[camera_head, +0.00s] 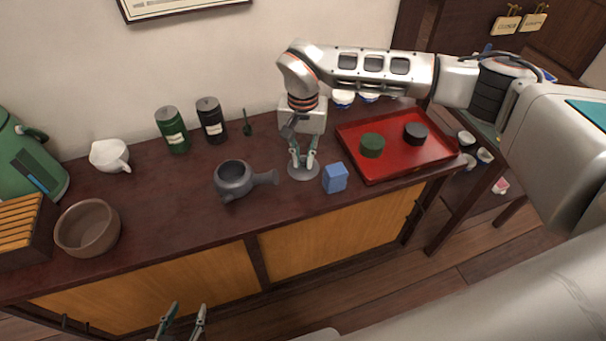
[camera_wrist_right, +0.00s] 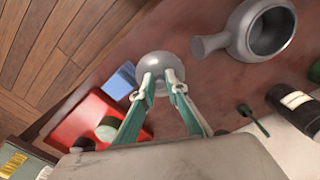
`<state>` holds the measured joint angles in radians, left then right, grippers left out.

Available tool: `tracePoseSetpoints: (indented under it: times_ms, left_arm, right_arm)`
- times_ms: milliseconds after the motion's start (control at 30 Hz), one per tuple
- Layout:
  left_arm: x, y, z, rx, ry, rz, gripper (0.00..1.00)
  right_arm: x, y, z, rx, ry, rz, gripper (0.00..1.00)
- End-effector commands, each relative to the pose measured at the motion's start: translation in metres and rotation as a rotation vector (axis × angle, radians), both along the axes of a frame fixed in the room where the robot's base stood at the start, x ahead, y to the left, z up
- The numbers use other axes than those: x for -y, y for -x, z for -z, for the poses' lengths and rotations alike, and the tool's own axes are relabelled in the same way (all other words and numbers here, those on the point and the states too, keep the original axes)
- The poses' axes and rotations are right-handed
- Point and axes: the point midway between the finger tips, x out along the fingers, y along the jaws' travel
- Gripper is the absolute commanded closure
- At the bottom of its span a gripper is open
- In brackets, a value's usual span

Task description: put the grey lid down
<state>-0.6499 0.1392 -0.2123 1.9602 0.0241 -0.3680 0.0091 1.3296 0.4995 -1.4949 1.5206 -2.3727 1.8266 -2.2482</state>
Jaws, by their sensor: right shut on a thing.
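The grey lid (camera_head: 303,172) is a round disc, at or just above the dark wooden counter, between the grey side-handled pot and the blue block. In the right wrist view the lid (camera_wrist_right: 160,66) shows between and beyond my fingertips. My right gripper (camera_head: 304,160) points down and is shut on the lid's top; it also shows in the right wrist view (camera_wrist_right: 161,82). Whether the lid touches the counter is hard to tell. My left gripper (camera_head: 183,318) is low in front of the cabinet, open and empty, its fingertips apart.
The grey pot (camera_head: 233,181), without a lid on it, stands left of the lid. A blue block (camera_head: 335,178) is close on the right, then a red tray (camera_head: 404,160) with a green and a black round piece. Green and black canisters (camera_head: 172,131) stand behind.

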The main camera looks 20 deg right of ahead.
Motion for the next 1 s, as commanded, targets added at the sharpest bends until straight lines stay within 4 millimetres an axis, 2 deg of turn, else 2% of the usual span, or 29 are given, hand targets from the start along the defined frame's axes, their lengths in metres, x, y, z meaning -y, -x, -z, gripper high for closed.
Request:
tracePoseSetpoints:
  times_ms: [100,367,600,967,1000]
  left_arm:
    - [0.0,0.0,0.001,-0.001,0.0,0.0,0.6]
    - [0.0,0.0,0.002,0.0,0.0,0.0,0.6]
    - [0.0,0.0,0.003,0.0,0.001,-0.001,0.6]
    - [0.0,0.0,0.004,0.001,0.001,0.0,0.6]
    - [0.0,0.0,0.004,0.001,0.001,0.0,0.6]
  right_arm:
    - [-0.001,0.0,0.018,0.0,-0.001,0.0,1.0]
    - [0.0,0.0,0.035,-0.001,0.0,0.0,1.0]
    - [0.0,0.0,0.067,-0.001,0.0,-0.001,1.0]
    - [0.0,0.0,0.07,0.001,0.0,-0.001,1.0]
    - [0.0,0.0,0.071,0.001,0.0,-0.001,0.84]
